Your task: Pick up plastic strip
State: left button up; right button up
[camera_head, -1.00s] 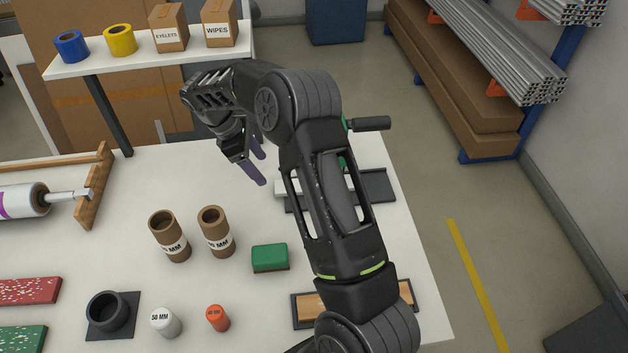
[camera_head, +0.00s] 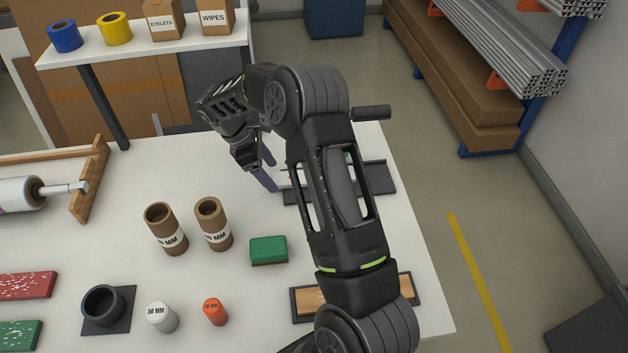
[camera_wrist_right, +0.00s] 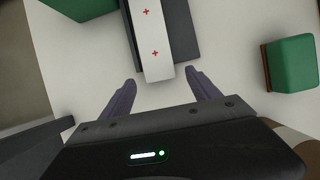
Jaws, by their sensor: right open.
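The plastic strip is a flat white strip with red crosses (camera_wrist_right: 153,35) in the right wrist view. It lies along a dark base plate (camera_wrist_right: 180,28) and its near end sticks out past the plate. My right gripper (camera_wrist_right: 160,77) is open and empty, with one purple finger on each side of the strip's near end. Gaps show between fingers and strip; the height between them is unclear. In the head view my right gripper (camera_head: 274,177) is at the left end of the dark plate (camera_head: 378,178), and my arm hides most of the strip. My left gripper is out of view.
A lever handle (camera_head: 371,113) sticks out behind my right arm. A green block (camera_head: 268,249) and two cardboard tubes (camera_head: 213,224) stand in front of the gripper. A shelf with boxes (camera_head: 216,17) is at the back left. Bare tabletop lies left of the gripper.

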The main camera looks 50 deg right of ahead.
jog(key=shift+s+d+f, duration=0.15)
jog(key=shift+f, duration=0.55)
jog(key=shift+c, duration=0.2)
grip_shut()
dwell(0.4)
